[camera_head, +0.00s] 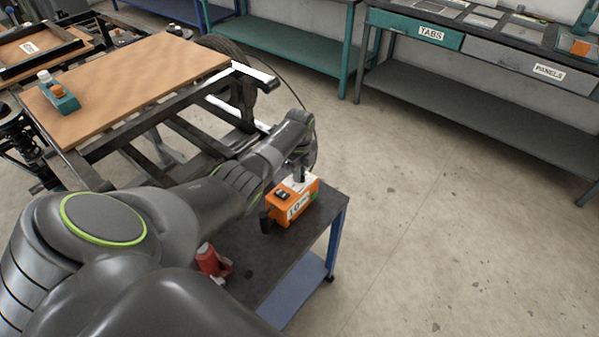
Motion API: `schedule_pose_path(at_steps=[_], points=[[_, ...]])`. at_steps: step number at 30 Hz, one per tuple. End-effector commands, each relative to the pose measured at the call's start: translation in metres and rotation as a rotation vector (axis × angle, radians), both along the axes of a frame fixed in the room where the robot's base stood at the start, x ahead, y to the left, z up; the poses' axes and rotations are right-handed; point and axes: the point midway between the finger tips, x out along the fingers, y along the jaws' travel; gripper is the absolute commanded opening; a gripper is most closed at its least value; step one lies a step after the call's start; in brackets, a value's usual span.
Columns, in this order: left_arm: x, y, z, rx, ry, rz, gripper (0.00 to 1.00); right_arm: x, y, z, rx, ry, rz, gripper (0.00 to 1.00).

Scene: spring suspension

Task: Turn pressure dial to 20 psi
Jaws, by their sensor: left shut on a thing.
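An orange pressure unit (307,202) stands on the dark top of a small cart. Its front has a white display that seems to read 10, and a small black and green part sits beside it. My left gripper (299,176) comes down onto the back of the unit's top, over its pale upper face. It is shut on what seems to be the pressure dial, which the fingers and wrist mostly hide. My right gripper is not in view.
A red bottle-like object (208,262) stands on the cart (262,290), partly behind my arm. A wooden board (130,85) on a dark frame carries a teal and orange tool (60,98). Workbenches (480,100) line the back. The floor at right is clear.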

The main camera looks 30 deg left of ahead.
Motion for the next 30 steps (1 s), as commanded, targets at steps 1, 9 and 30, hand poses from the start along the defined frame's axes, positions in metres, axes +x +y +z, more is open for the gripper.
schedule_pose_path(at_steps=[1, 9, 30], points=[[0.001, -0.0006, 0.001, 0.0, -0.003, -0.004, 0.0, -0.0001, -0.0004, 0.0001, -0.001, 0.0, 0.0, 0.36], [0.0011, -0.0006, 0.001, -0.001, -0.003, -0.006, 0.0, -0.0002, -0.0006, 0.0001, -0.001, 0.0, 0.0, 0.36], [0.0008, 0.0001, 0.0096, 0.0, -0.002, -0.005, 0.35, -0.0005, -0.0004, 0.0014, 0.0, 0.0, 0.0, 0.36]])
